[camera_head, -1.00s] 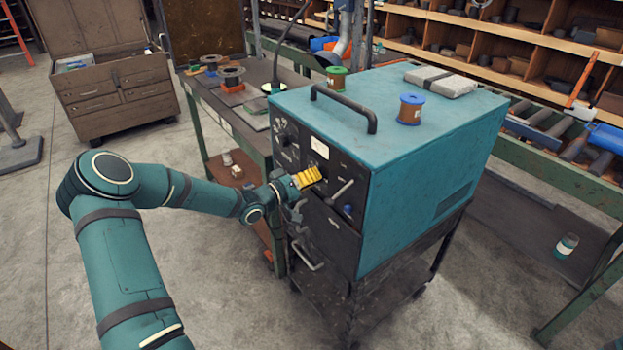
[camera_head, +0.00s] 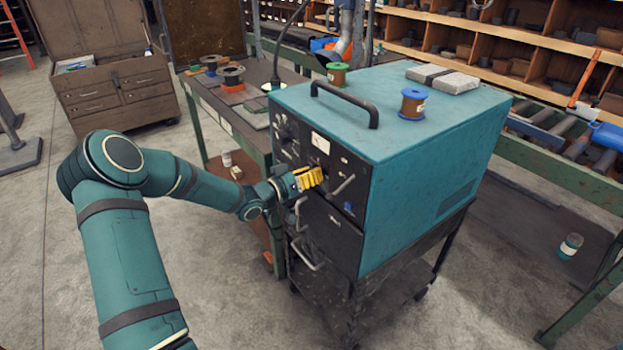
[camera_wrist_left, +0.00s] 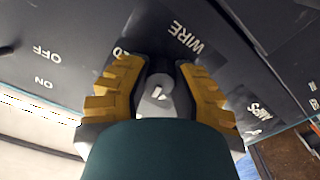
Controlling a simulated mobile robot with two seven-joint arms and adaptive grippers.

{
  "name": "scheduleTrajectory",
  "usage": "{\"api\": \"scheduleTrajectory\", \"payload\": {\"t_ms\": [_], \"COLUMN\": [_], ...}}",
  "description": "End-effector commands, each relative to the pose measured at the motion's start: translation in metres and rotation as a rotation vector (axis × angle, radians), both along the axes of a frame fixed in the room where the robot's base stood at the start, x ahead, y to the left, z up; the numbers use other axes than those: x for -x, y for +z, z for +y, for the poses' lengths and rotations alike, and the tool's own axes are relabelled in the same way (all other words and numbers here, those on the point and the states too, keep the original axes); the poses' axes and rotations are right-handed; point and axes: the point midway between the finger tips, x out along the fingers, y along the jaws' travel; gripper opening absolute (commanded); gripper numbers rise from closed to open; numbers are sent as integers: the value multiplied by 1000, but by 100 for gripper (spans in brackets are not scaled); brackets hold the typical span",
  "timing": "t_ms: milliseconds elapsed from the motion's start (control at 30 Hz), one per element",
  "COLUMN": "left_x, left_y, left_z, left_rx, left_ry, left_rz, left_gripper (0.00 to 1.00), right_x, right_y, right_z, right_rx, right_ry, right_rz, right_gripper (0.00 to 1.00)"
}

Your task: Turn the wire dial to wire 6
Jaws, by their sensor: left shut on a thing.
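The wire dial (camera_wrist_left: 158,95) is a grey round knob with a white mark, in the left wrist view under the printed word WIRE. It sits on the black front panel of the teal machine (camera_head: 430,165). My left gripper (camera_wrist_left: 160,88) has its yellow fingers on both sides of the dial and is shut on it. In the head view the left gripper (camera_head: 309,178) is at the panel and hides the dial. Most of the number scale is covered; one partly hidden digit shows by the left finger. My right gripper is not in view.
A lever handle (camera_head: 343,185) sticks out of the panel just right of the gripper. ON and OFF labels (camera_wrist_left: 42,68) show in the wrist view. A blue-flanged spool (camera_head: 412,104) and a black handle (camera_head: 345,103) are on top. A green bench (camera_head: 215,105) stands behind.

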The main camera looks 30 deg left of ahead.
Motion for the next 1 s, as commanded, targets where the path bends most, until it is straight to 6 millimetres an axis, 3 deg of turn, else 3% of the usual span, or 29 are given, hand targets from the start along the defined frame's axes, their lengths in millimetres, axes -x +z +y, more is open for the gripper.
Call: {"api": "scheduleTrajectory", "payload": {"t_ms": [400, 933, 967, 1000], "left_x": [1, 1, 1, 1], "left_y": [-4, -5, -5, -5], "left_z": [-2, -2, -2, -2], "left_rx": [-173, -194, -194, -194], "left_ry": [-5, -5, -5, -5], "left_rz": [-65, -71, -71, -71], "left_gripper": [0, 0, 36, 50], "right_x": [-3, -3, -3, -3], "right_y": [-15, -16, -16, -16], "right_z": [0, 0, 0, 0], "right_rx": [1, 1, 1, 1], "right_ry": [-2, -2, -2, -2], "right_rz": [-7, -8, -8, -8], "right_gripper": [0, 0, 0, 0]}}
